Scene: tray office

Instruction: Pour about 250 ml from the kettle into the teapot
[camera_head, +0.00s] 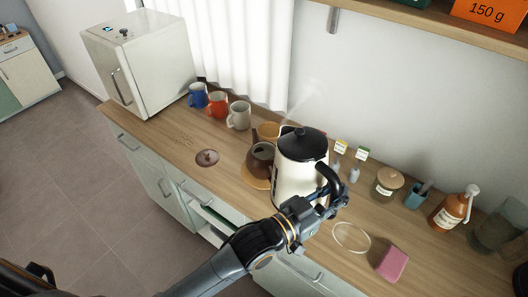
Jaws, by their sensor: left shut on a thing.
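The white kettle (297,178) with a black lid stands out in front of the teapot, and looks close to upright. My left gripper (328,195) is shut on its black handle, at the kettle's right side. The brown teapot (261,155) is partly hidden behind the kettle's left side, on a round wooden board (256,183). A brown lid (207,157) lies on the counter to the left. I cannot see any stream of liquid, and the kettle's base is partly hidden by my gripper. My right gripper is not in view.
Blue, red and grey mugs (239,115) stand along the back near a white cabinet (140,60). To the right are a pale ring (351,237), a pink sponge (391,263), a lidded jar (387,183) and a pump bottle (450,212). The counter's left front is mostly clear.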

